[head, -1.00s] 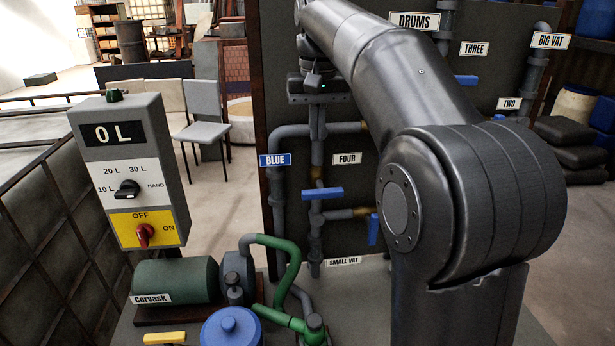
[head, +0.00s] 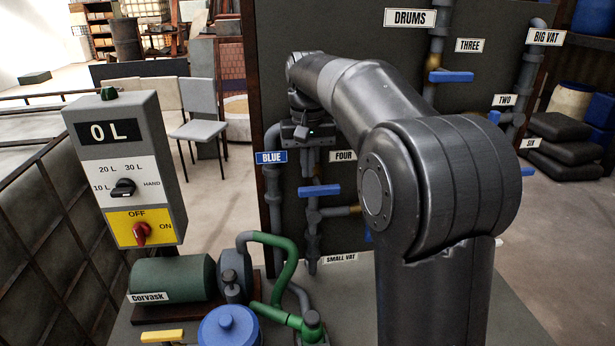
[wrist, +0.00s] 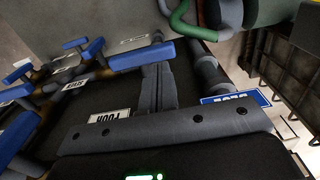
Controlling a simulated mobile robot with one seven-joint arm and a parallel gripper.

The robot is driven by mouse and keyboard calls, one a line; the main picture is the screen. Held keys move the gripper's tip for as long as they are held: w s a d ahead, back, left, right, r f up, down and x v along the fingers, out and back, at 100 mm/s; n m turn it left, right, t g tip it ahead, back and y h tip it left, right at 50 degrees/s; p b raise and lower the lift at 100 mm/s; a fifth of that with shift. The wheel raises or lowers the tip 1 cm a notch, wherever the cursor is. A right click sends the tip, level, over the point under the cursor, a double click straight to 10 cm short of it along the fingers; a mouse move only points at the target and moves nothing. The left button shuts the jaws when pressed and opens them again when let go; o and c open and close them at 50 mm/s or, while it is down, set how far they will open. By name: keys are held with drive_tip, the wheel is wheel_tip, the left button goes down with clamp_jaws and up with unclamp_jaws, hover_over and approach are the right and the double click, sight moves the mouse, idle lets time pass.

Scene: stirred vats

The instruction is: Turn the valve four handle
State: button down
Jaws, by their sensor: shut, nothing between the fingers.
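The blue bar handle (head: 319,190) sits level on the pipe just below the FOUR label (head: 343,156), which is partly behind my arm. My gripper (head: 311,172) points down just above this handle. The wrist view shows the handle (wrist: 141,57) at the tips of my shut, empty fingers (wrist: 156,68); I cannot tell whether they touch it. The FOUR label (wrist: 109,117) shows upside down there, beside the fingers.
The BLUE label (head: 271,157) and its grey pipe stand just left of my gripper. Other blue handles, such as one by THREE (head: 451,76), are on the board. A green pump (head: 172,280) and control box (head: 125,170) stand at left.

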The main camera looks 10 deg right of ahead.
sight(302, 189)
drive_tip(key=shift+f, duration=1.55)
drive_tip(key=shift+a+f+h, duration=0.15)
drive_tip(key=shift+a+h, duration=0.15)
drive_tip(key=shift+h, duration=0.4)
drive_tip(key=shift+a+f+h, duration=0.15)
drive_tip(key=shift+a+h, duration=0.05)
drive_tip(key=shift+h, duration=0.3)
drive_tip(key=h, duration=0.1)
drive_tip(key=a+f+h, duration=0.1)
drive_tip(key=h, duration=0.1)
drive_tip(key=shift+f, duration=0.15)
drive_tip(key=shift+d+f+h, duration=0.1)
drive_tip(key=shift+f+h, duration=1.1)
drive_tip(key=shift+h, duration=0.5)
drive_tip(key=shift+d+f+h, duration=0.1)
drive_tip(key=shift+f+h, duration=1.1)
drive_tip(key=shift+h, duration=0.5)
drive_tip(key=shift+d+f, duration=0.15)
drive_tip(key=shift+f, duration=0.05)
